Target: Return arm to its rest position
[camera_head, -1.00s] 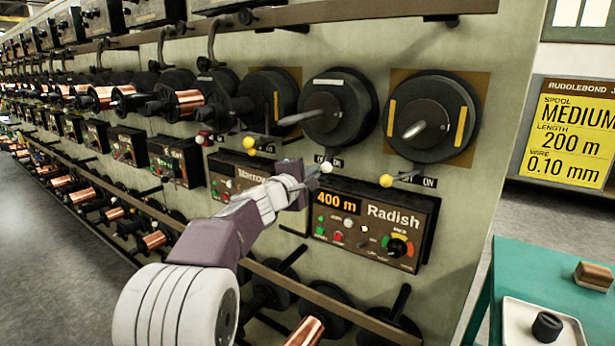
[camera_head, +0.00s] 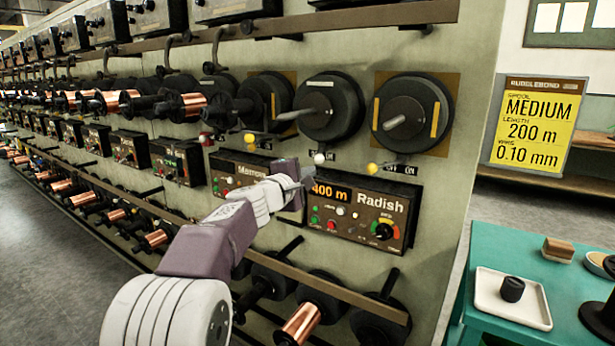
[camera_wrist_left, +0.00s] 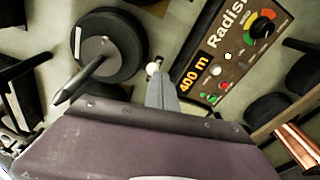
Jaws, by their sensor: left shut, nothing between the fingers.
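My left arm reaches in from the bottom left in the head view. Its gripper (camera_head: 305,174) is shut and empty, in front of the machine wall at the left end of the Radish control box (camera_head: 368,217). In the left wrist view the shut fingers (camera_wrist_left: 160,88) point at a white-knobbed lever (camera_wrist_left: 153,68). That white knob shows just above the fingertips in the head view (camera_head: 319,158); I cannot tell whether they touch. The Radish display reads 400 m. My right gripper is not in view.
Black winding heads (camera_head: 412,113) with handles stick out above the box. A yellow-knobbed lever (camera_head: 373,169) is to its right. A rail (camera_head: 330,288) and a copper spool (camera_head: 300,322) are below. A teal table (camera_head: 487,247) with a white tray (camera_head: 535,318) stands at right.

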